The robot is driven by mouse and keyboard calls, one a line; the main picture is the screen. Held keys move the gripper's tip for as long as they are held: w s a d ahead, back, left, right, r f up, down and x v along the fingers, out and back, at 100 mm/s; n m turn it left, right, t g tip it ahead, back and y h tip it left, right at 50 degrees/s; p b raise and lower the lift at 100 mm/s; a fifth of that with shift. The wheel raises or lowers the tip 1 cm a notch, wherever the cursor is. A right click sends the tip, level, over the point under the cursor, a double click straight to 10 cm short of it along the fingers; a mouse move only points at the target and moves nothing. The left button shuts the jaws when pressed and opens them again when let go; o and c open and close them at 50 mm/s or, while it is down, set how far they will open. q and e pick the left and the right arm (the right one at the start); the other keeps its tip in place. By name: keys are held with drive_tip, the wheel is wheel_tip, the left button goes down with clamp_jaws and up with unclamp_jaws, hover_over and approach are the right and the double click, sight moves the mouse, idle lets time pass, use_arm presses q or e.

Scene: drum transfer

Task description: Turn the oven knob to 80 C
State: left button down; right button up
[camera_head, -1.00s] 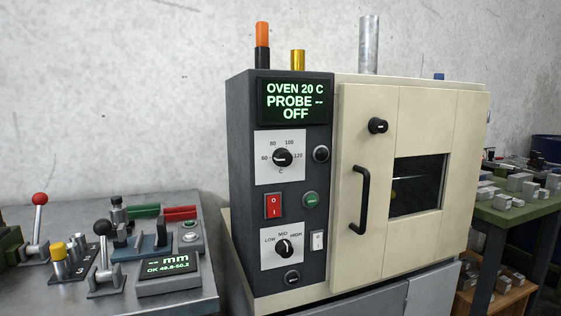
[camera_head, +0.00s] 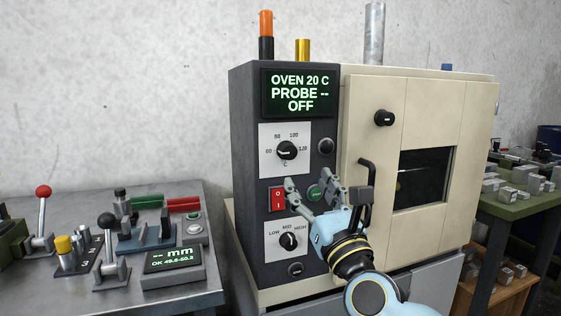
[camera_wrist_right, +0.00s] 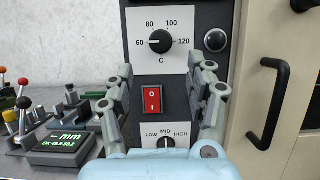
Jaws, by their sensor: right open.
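The oven knob (camera_head: 286,150) is a round black dial on a white plate marked 60, 80, 100, 120 and C. In the right wrist view the knob (camera_wrist_right: 160,41) has its white pointer towards the 60 mark. The display (camera_head: 298,93) reads OVEN 20 C, PROBE --, OFF. My right gripper (camera_head: 308,180) is open and empty, in front of the panel below the knob, apart from it. In the right wrist view its fingers (camera_wrist_right: 160,66) spread on both sides of the panel, below the knob. My left gripper is not in view.
The red power switch (camera_head: 277,199), a green button (camera_head: 314,192) and the LOW/MID/HIGH knob (camera_head: 288,240) lie close around my right gripper. The door handle (camera_head: 366,195) stands out at the right. A bench (camera_head: 215,286) with levers and a gauge is at the left.

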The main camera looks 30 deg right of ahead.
sight(290, 153)
drive_tip(key=p+x, duration=0.2)
drive_tip(key=x, duration=0.7)
drive_tip(key=shift+d+p, duration=0.1)
drive_tip(key=shift+p, duration=0.2)
drive_tip(key=shift+w+d+r, duration=0.1)
drive_tip(key=shift+w+d, duration=0.05)
drive_tip(key=shift+w, duration=0.35)
drive_tip(key=c, duration=1.1)
